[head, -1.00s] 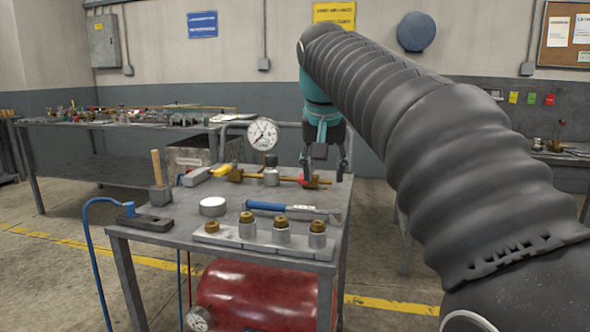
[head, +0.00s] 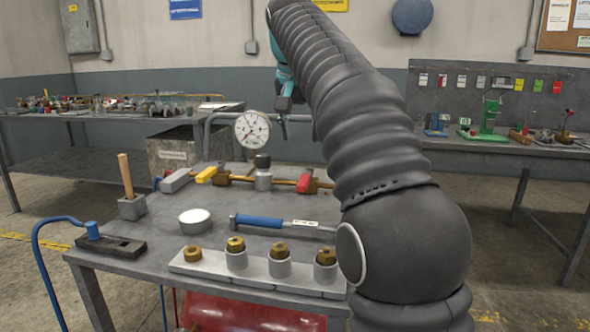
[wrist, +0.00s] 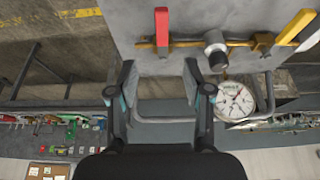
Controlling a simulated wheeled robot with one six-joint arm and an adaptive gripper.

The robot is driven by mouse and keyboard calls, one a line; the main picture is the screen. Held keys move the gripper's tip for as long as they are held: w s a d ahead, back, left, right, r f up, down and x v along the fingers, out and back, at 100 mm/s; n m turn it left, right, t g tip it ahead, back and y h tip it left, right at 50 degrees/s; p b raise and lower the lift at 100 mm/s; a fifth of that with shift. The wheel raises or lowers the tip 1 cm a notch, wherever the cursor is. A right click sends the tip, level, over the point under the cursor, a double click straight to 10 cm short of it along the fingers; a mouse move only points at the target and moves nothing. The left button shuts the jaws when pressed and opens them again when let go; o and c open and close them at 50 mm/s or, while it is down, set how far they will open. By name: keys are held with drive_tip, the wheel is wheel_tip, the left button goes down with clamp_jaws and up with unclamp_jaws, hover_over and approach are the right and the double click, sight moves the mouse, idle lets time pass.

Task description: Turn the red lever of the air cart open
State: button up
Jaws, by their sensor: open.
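The red lever (head: 305,179) sits on a brass valve at the right end of the pipe on the cart top, and a yellow lever (head: 206,174) sits at the pipe's left end. In the wrist view the red lever (wrist: 161,24) stands across the pipe, and the yellow lever (wrist: 295,28) is slanted. My gripper (wrist: 160,75) is open and empty, with the red lever beyond its fingertips and apart from them. In the head view my gripper (head: 282,112) is behind and above the cart's far edge, partly hidden by my arm.
A pressure gauge (head: 252,129) stands at the cart's back by a handle rail. Benches stand behind.

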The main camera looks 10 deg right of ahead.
sight(303, 180)
drive_tip(key=b+x, duration=0.1)
drive_tip(key=x, duration=0.3)
drive_tip(key=b+x, duration=0.1)
drive_tip(key=x, duration=0.4)
drive_tip(key=b+x, duration=0.1)
drive_tip(key=x, duration=0.4)
drive_tip(key=shift+w+a+r+b, duration=0.1)
drive_tip(key=shift+w+r+b, duration=0.05)
drive_tip(key=shift+w+b, duration=0.2)
clamp_jaws()
